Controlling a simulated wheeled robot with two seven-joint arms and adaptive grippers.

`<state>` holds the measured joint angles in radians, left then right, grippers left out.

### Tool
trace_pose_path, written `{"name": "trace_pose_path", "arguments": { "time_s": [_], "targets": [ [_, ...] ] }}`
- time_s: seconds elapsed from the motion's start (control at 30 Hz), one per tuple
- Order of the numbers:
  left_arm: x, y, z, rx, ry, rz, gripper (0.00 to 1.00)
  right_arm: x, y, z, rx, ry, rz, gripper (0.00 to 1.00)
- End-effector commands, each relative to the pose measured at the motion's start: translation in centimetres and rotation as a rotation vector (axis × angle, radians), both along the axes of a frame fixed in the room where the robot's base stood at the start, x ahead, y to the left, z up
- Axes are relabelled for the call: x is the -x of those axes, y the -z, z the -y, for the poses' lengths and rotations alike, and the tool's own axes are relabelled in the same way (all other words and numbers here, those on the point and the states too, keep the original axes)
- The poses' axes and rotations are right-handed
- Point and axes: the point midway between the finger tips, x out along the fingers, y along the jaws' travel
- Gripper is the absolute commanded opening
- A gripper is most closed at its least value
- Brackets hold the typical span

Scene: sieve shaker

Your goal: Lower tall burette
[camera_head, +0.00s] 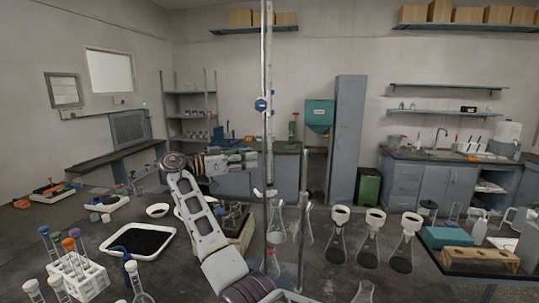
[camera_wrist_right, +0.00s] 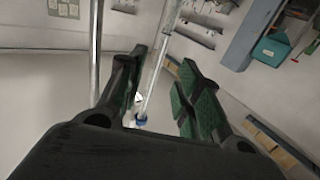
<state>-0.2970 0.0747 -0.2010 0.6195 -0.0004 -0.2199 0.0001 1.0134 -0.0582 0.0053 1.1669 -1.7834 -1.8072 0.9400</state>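The tall burette (camera_head: 268,60) stands upright in the middle of the head view, running out past the top edge. A blue fitting (camera_head: 261,105) sits on its line, and a metal stand rod runs close along it. My right gripper (camera_head: 245,158) is just left of the burette's lower part, pointing right. In the right wrist view, its green-padded fingers (camera_wrist_right: 165,85) are spread apart. A clear tube, seemingly the burette (camera_wrist_right: 158,65), shows in the gap between them, with a blue fitting (camera_wrist_right: 140,121) low on it. Contact cannot be told. My left gripper is out of view.
Conical flasks with white collars (camera_head: 370,243) stand right of the stand. A white tray of dark grains (camera_head: 110,241) and a rack of capped tubes (camera_head: 82,278) are at left. A teal box (camera_head: 450,237) and a wooden block (camera_head: 478,261) are at right.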

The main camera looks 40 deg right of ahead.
Motion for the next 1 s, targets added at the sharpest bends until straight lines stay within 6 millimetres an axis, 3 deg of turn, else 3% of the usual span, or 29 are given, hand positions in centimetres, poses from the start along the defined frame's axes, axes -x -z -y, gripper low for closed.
{"name": "trace_pose_path", "arguments": {
  "time_s": [0.53,1.0],
  "targets": [
    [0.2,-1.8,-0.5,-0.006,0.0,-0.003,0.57,1.9,-0.1,6.7,0.0,0.002,-0.001,0.34],
    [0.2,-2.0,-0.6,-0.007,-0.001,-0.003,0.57,2.2,0.0,8.0,0.0,-0.001,-0.001,0.34]
  ]
}}
